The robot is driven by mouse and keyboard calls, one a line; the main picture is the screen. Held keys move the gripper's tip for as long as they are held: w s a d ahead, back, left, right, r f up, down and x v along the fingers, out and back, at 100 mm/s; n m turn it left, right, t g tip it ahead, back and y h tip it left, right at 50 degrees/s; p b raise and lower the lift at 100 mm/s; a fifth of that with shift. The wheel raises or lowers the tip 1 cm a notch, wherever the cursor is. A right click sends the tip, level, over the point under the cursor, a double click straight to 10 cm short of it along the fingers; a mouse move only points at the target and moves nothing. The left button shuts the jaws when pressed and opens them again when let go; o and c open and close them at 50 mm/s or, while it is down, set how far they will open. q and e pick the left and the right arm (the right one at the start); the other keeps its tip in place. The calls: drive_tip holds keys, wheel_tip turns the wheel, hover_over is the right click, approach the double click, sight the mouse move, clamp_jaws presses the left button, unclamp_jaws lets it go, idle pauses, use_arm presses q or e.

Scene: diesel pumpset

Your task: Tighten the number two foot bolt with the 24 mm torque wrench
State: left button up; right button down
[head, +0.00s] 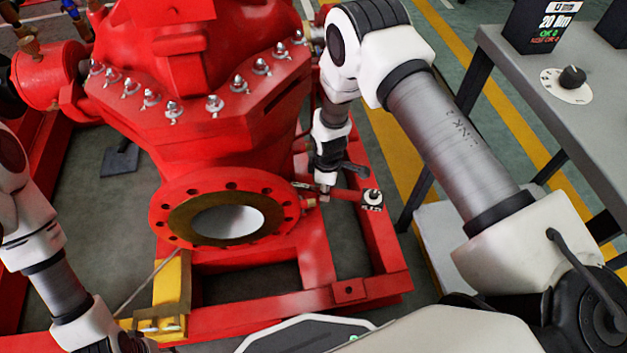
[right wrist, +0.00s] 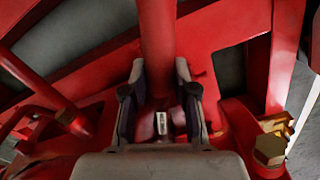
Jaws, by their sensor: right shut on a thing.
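My right gripper (head: 325,190) is low beside the right of the red pump's round flange. In the right wrist view its two fingers (right wrist: 160,105) are closed around a red bar, which I take for the torque wrench (right wrist: 158,40). In the head view the red wrench (head: 345,193) sticks out to the right, with a pale labelled end. A brass hex bolt head (right wrist: 268,150) is right of the fingers, apart from them. No number is readable on it, and the wrench's working end is unclear. My left arm reaches the bottom left edge; its gripper does not show.
The red pump (head: 190,110) with its flange (head: 165,215) stands on a red base frame (head: 340,292). A yellow block (head: 172,280) is at the front. A grey bench (head: 520,75) at right carries a dial (head: 572,77) and a display (head: 545,25) reading 20 Nm.

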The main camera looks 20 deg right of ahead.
drive_tip(key=shift+r, duration=0.1)
drive_tip(key=shift+r, duration=0.1)
wheel_tip(320, 180, down, 5)
drive_tip(key=b, duration=0.3)
drive_tip(key=w+d+n+b, duration=0.2)
drive_tip(key=w+n+b, duration=0.4)
drive_tip(key=w+n, duration=0.3)
drive_tip(key=shift+w+d, duration=0.2)
drive_tip(key=shift+w, duration=0.65)
drive_tip(key=shift+r, duration=0.15)
idle(0.5)
